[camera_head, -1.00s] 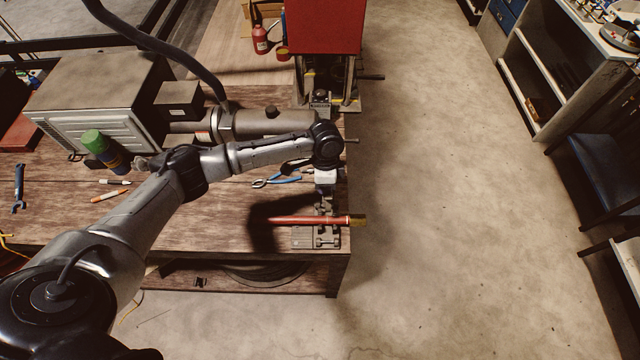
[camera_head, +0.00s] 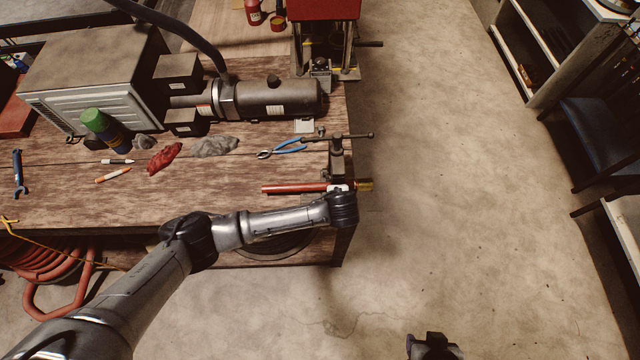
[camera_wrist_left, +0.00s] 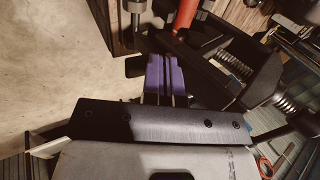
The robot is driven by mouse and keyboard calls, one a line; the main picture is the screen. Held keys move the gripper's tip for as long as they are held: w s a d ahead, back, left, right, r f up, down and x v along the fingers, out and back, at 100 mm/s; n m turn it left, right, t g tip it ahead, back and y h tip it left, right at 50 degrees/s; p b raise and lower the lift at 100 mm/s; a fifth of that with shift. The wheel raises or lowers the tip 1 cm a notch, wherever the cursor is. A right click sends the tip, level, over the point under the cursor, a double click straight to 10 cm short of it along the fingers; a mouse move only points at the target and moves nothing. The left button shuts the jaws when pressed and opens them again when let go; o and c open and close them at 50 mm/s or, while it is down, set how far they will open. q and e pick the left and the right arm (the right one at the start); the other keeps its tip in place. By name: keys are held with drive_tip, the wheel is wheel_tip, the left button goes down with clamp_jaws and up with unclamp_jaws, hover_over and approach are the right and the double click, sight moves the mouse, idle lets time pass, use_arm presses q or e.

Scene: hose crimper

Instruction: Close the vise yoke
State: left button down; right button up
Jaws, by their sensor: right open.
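The vise (camera_head: 337,166) stands at the right edge of the wooden bench in the head view. Its upright screw part carries a long crossbar handle (camera_head: 355,135). A red hose with a brass end (camera_head: 295,188) lies across the vise's near part. My left wrist is just on the near side of the hose and hides part of the vise base. My left gripper (camera_wrist_left: 165,78) shows purple fingers close together in the left wrist view, with the red hose (camera_wrist_left: 184,14) ahead of them. Whether they touch the vise is unclear. My right gripper (camera_head: 433,347) is open over bare floor.
Blue pliers (camera_head: 288,147), a red rag (camera_head: 164,156) and a grey rag (camera_head: 214,146) lie on the bench. A grey cylindrical machine (camera_head: 270,98) and a red press (camera_head: 325,10) stand behind the vise.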

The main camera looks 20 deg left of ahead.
use_arm(q)
drive_tip(key=shift+s+f, duration=0.25)
drive_tip(key=shift+f, duration=0.2)
drive_tip(key=shift+s+d+f, duration=0.1)
drive_tip(key=shift+s+f, duration=0.15)
drive_tip(key=shift+f, duration=0.2)
drive_tip(key=shift+s+d+f, duration=0.1)
drive_tip(key=shift+s+f, duration=0.1)
drive_tip(key=shift+f, duration=0.2)
drive_tip(key=shift+r+p, duration=0.1)
drive_tip(key=shift+p, duration=0.2)
